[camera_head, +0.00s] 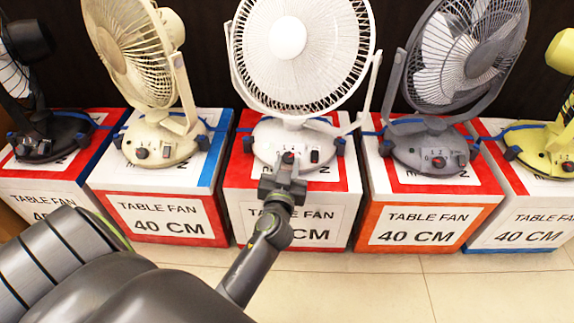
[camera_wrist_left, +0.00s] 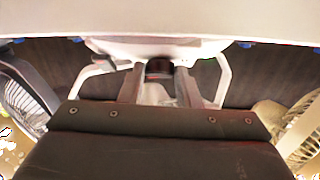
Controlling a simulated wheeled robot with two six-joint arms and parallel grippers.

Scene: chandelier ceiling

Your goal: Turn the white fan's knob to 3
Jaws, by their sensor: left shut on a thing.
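The white fan (camera_head: 292,60) stands upright on the middle box, and its base (camera_head: 268,140) faces me. Its dark knob (camera_head: 288,157) is at the front of the base, directly in front of my left gripper (camera_head: 284,172). In the left wrist view the fingers of my left gripper (camera_wrist_left: 160,85) are on either side of the dark knob (camera_wrist_left: 159,66), shut on it. The number that the knob points to is hidden or too small to read. My right gripper is not in view.
A cream fan (camera_head: 135,50) is on the left and a grey fan (camera_head: 465,60) on the right, each on its own box. A black fan (camera_head: 30,140) and a yellow fan (camera_head: 550,140) stand at the edges. Tiled floor (camera_head: 370,290) in front is clear.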

